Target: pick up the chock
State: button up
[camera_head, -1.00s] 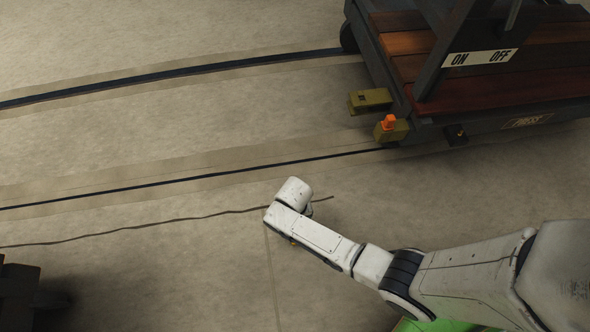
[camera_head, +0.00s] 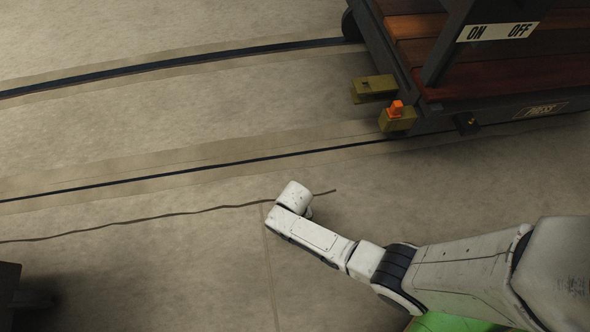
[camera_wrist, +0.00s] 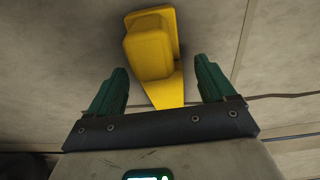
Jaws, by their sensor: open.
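A yellow wedge-shaped block, which I take for the chock (camera_wrist: 152,52), shows in the wrist view. It lies ahead of my gripper (camera_wrist: 161,72), with its narrow end reaching back between the two green fingers. The fingers are open, with a gap on each side of the yellow block. I see no contact. In the head view my white wrist (camera_head: 293,197) is over the floor, left of the cart, and the chock is not visible there.
A cart with wooden planks (camera_head: 495,70) and an ON/OFF sign (camera_head: 498,32) stands at the upper right. An orange piece (camera_head: 397,108) sits on one of its olive blocks (camera_head: 397,122). Dark rails cross the floor. A dark object (camera_head: 10,292) is at lower left.

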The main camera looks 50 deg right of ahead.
notch_tip(320, 180, down, 2)
jog(key=shift+f+b, duration=0.2)
jog(key=shift+b, duration=0.35)
jog(key=c, duration=1.1)
jog(key=shift+r, duration=0.1)
jog(key=shift+c, duration=0.2)
